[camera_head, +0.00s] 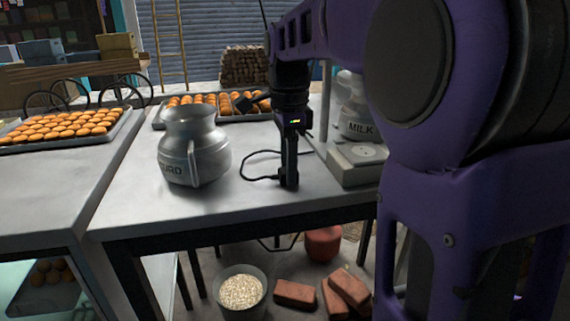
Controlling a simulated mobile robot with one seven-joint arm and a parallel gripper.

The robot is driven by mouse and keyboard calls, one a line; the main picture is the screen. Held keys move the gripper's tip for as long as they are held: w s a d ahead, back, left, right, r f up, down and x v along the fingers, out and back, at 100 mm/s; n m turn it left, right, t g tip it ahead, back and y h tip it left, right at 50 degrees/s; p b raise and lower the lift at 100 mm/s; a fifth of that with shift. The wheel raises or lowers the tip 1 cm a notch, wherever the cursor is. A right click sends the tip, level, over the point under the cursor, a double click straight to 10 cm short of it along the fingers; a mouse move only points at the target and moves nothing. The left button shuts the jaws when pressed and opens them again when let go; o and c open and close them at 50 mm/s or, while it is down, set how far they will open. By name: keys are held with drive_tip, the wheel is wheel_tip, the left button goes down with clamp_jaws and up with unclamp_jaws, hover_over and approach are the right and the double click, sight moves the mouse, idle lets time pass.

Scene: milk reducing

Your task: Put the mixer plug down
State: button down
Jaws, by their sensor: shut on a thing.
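My gripper (289,182) points straight down over the grey table (220,208), near its front edge. It is shut on the dark mixer plug (283,178), which is small and mostly hidden by the fingers. The plug appears at or just above the table top; I cannot tell whether it touches. A black cord (246,163) loops left from the plug and back behind my gripper toward the pale appliance (357,164) on the right. A jug marked MILK (357,118) stands at that appliance; my purple arm hides part of both.
A metal jug (193,150) with partly visible lettering stands left of my gripper. Trays of buns stand behind (178,122) and on the left table (62,135). Below are a bucket of grain (240,292) and bricks (296,294). The table front between jug and gripper is clear.

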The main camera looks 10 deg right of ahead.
drive_tip(key=shift+c, duration=2.3)
unclamp_jaws()
wheel_tip(320, 180, up, 13)
drive_tip(key=p, duration=0.3)
drive_tip(key=shift+p, duration=0.35)
drive_tip(key=shift+r, duration=0.1)
